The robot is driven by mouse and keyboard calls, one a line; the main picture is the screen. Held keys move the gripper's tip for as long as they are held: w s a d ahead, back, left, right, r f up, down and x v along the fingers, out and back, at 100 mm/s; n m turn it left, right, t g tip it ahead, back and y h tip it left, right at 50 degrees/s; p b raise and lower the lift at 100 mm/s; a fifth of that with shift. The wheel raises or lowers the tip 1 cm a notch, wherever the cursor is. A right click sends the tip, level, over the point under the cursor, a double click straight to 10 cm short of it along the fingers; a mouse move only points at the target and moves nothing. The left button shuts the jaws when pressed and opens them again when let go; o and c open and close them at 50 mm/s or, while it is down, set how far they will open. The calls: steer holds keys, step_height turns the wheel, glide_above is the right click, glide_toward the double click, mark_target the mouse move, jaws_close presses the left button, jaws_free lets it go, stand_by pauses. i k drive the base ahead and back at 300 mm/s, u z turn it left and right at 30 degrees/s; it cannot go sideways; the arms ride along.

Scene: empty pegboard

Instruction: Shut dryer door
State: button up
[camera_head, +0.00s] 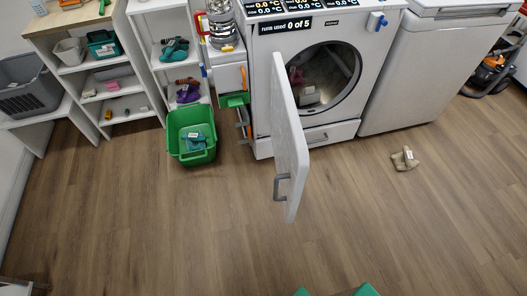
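The white dryer (262,80) stands at the top centre with its round drum opening (322,78) uncovered. The dryer door (287,130) is wide open. It swings out toward me from the left side of the opening and is seen nearly edge-on. A grey handle (280,187) sits near its free end, on the left face. A few items lie in the drum, one of them pale pink, too small to make out. Only teal parts that look like mine show at the bottom edge, apart from the door. No gripper fingers can be made out there.
A green basket (174,152) with a teal item stands left of the door. A tan cloth item (404,158) lies on the floor at right. A white machine (425,75) stands right of the dryer. Shelves (95,75) line the left. Floor before the door is clear.

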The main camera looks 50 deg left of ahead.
mark_target(291, 153)
steer(key=u, duration=1.8)
steer(key=i, duration=0.95)
steer(key=z, duration=0.05)
steer(key=k, duration=0.5)
steer(key=u, duration=1.2)
